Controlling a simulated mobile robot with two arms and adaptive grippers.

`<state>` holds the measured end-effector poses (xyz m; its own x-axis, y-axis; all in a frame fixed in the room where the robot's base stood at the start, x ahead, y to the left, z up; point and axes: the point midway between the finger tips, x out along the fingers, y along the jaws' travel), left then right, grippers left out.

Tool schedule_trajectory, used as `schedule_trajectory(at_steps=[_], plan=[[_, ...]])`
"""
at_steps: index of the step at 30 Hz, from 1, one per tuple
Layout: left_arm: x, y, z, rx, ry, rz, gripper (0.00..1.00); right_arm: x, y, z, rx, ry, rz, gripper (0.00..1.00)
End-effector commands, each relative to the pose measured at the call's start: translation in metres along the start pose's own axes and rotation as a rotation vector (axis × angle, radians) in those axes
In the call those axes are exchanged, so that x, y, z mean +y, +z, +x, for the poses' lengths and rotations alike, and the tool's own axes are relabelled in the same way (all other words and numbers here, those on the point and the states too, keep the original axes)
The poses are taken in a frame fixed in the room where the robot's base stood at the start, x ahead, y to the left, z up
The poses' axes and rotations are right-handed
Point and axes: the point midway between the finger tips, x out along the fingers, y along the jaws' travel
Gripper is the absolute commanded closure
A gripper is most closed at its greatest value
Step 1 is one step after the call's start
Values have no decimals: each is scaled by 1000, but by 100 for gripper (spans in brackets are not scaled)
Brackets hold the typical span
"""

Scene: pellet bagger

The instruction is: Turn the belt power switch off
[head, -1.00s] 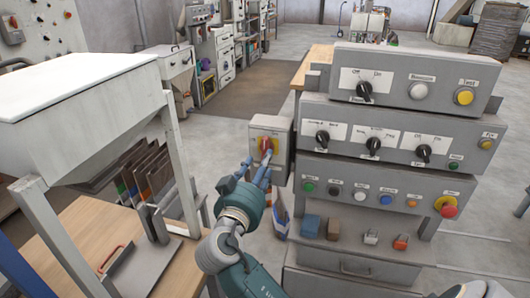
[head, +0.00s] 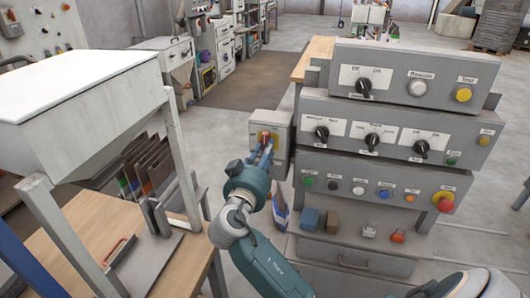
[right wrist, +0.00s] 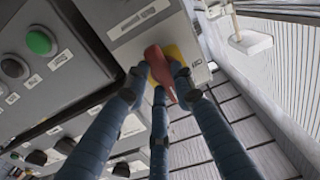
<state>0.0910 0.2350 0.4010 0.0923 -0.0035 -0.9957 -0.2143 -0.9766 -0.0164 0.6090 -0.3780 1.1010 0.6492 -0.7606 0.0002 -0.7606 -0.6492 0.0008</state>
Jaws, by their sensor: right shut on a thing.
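A grey switch box (head: 283,128) with a yellow plate and a red rotary handle (head: 265,135) is mounted at the left side of the control panel. My right gripper (head: 265,148) is at the front of this box, its blue fingers shut on the red handle. In the right wrist view the fingers (right wrist: 158,78) close around the red handle (right wrist: 157,60) from its sides, with part of the yellow plate (right wrist: 174,51) showing behind. The fingers hide part of the handle, and I cannot tell its exact turn position. My left gripper is not in view.
The stepped control panel (head: 400,107) with black knobs and coloured buttons stands right of the switch box. A hopper on a frame (head: 85,110) and a wooden table (head: 180,270) stand left of my arm.

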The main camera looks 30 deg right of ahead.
Motion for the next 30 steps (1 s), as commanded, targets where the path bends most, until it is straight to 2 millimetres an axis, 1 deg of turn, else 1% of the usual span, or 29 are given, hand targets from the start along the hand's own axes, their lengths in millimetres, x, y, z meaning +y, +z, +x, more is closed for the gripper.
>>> schedule_trajectory(at_steps=[5, 11, 20, 30], plan=[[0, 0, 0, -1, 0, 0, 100, 0, 0, 0, -1, 0, -20, 100], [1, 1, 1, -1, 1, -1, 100, 0, 0, 0, -2, -1, -105, 100], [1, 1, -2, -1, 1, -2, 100, 1, -2, -1, -2, 0, -354, 100], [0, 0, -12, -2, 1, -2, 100, 1, -5, 0, -3, 0, -679, 100]])
